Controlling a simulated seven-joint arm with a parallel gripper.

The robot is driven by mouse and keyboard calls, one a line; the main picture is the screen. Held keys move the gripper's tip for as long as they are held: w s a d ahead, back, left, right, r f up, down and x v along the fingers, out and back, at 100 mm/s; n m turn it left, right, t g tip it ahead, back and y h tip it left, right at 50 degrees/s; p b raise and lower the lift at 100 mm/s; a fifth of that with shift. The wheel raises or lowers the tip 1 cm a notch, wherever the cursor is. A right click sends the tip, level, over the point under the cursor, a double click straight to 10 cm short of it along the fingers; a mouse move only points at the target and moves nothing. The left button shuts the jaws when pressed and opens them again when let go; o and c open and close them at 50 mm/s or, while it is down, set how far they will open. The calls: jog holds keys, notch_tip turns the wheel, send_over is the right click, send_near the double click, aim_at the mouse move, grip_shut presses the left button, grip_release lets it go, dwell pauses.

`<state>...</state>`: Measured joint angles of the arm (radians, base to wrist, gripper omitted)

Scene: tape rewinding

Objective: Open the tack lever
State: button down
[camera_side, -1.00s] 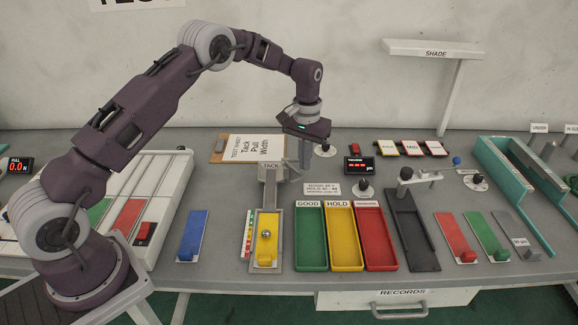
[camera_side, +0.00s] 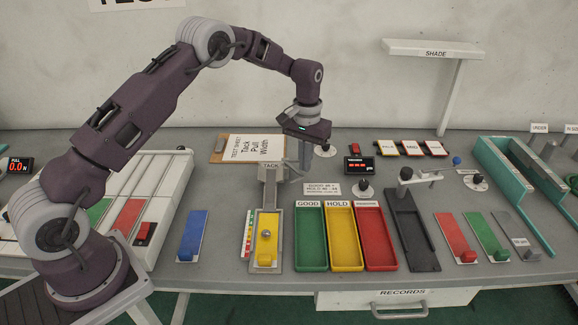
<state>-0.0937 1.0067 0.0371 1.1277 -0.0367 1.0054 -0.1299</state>
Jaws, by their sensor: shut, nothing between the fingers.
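The tack tester (camera_side: 270,187) stands left of the middle of the bench, with a "TACK" label at its top. The tack lever itself is too small to tell apart; a grey part (camera_side: 289,166) sits at the right of the tester's head. My gripper (camera_side: 305,166) points down just right of the tester's head, shut and empty. I cannot tell whether it touches the grey part.
Green, yellow and red trays (camera_side: 311,258) labelled GOOD, HOLD and a third label stand right of the tester. A clipboard (camera_side: 245,148) lies behind it. A blue piece (camera_side: 192,235) lies to the left. A small display (camera_side: 359,165) stands right of my gripper.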

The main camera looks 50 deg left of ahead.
notch_tip(320, 180, up, 8)
dwell(0.6)
jog(key=s+d+r+m+t, duration=0.1)
jog(key=s+d+r+t, duration=0.25)
jog(key=s+r, duration=1.5)
jog(key=s+d+f+m+t, duration=0.1)
jog(key=s+f, duration=0.1)
jog(key=s, duration=0.7)
jog(key=s+d+f+m+t, duration=0.1)
jog(key=s+f, duration=0.1)
jog(key=s, duration=0.8)
jog(key=shift+d, duration=0.1)
dwell(0.6)
